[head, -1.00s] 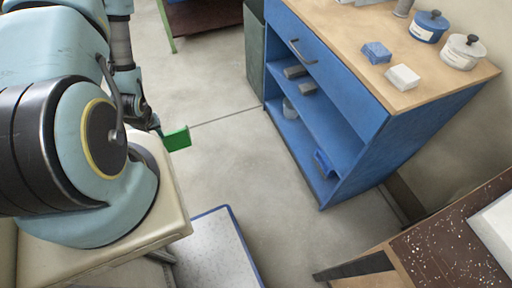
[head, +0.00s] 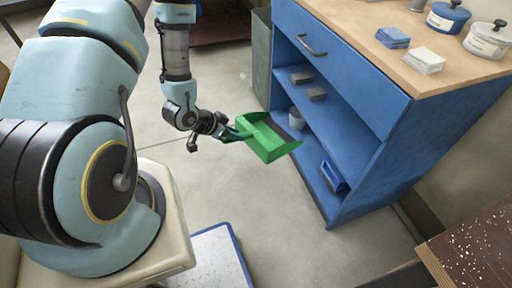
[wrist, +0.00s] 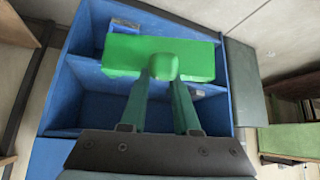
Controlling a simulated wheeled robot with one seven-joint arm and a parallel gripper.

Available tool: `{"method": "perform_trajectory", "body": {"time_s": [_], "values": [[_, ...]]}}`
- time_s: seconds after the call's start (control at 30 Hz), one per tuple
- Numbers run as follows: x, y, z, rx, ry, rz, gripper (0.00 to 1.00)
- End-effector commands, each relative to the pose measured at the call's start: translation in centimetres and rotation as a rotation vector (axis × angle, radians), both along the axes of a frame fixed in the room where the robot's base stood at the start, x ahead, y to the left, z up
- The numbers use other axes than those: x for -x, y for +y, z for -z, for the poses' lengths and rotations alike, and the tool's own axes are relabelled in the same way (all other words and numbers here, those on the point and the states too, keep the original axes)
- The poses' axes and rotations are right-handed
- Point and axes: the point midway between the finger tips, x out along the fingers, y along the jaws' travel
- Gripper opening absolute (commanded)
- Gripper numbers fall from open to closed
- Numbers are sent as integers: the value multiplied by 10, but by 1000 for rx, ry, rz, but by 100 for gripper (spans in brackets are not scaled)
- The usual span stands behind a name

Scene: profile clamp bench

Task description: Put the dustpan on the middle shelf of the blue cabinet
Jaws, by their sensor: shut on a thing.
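The green dustpan (head: 268,138) is held in front of the open left side of the blue cabinet (head: 345,82) in the head view. My gripper (head: 232,131) is shut on its handle. In the wrist view the dustpan (wrist: 160,57) spans the cabinet's (wrist: 85,107) open front, with my gripper's two fingers (wrist: 163,95) at its handle. The middle shelf (head: 340,125) carries two dark grey blocks near its far end. The dustpan hides part of the cabinet's opening, and I cannot tell whether its edge is inside.
A grey pot (head: 296,118) and a blue item (head: 334,177) are on the lower level. A green bin (head: 262,60) stands beside the cabinet. Pots, blue pads (head: 392,37) and a white block (head: 423,60) are on the top. Open floor lies in front.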

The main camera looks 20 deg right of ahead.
Motion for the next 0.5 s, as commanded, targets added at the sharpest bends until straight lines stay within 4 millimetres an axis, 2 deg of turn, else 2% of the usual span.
{"method": "perform_trajectory", "body": {"time_s": [0.03, 0.2, 0.5], "values": [[5, -12, 7, 26, -8, 57, 0], [26, -39, 6, 83, -16, 213, 0], [41, -58, 3, 119, -14, 313, 0]]}}
